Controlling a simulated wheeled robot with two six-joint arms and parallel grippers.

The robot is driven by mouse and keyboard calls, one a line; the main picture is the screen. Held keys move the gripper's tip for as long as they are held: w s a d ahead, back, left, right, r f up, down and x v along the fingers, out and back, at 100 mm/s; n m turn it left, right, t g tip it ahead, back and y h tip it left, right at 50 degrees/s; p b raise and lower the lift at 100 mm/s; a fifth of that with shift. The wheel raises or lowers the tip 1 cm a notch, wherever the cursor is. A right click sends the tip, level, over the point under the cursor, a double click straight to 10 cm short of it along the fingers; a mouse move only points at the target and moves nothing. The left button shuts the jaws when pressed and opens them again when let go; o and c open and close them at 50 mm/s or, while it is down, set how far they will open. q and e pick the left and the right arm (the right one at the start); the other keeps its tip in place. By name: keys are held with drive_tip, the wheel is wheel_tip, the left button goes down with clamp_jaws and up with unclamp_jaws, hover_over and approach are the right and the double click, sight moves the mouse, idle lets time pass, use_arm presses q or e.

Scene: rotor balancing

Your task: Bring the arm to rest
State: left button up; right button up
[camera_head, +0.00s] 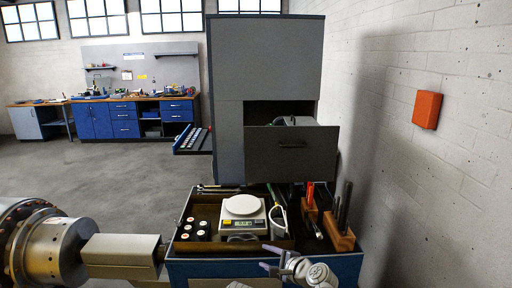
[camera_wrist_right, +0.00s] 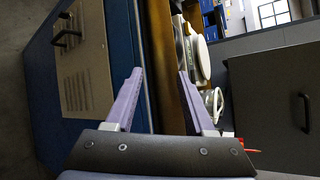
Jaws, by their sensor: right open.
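My right gripper (camera_head: 264,258) is low in the head view, in front of the blue cabinet's top, to the right of its middle. Its two purple fingers are apart with nothing between them. In the right wrist view the open fingers (camera_wrist_right: 160,74) point toward the front edge of the blue cabinet (camera_wrist_right: 92,60). That cabinet (camera_head: 350,266) carries a wooden tray (camera_head: 205,246) with a white scale (camera_head: 243,207) in it. The scale also shows beyond the fingers in the wrist view (camera_wrist_right: 202,58). My left gripper is not in view.
Several white-capped bottles (camera_head: 195,229) stand left of the scale. Wooden tool blocks (camera_head: 341,239) stand at the right. A grey cabinet (camera_head: 229,100) with a pulled-out drawer (camera_head: 291,158) rises behind. A large metal cylinder (camera_head: 58,252) with a shaft is at left. Floor beyond is clear.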

drive_tip(key=s+a+f+n+g+h, duration=0.35)
drive_tip(key=s+f+n+g, duration=0.45)
drive_tip(key=s+f+n, duration=0.4)
drive_tip(key=s+d+f+n+g+h, duration=0.1)
drive_tip(key=s+d+n+g+h, duration=0.2)
drive_tip(key=s+d+n+h, duration=0.3)
drive_tip(key=s+n, duration=0.2)
drive_tip(key=s, duration=0.1)
drive_tip(key=shift+s+f, duration=0.2)
drive_tip(key=shift+s, duration=0.15)
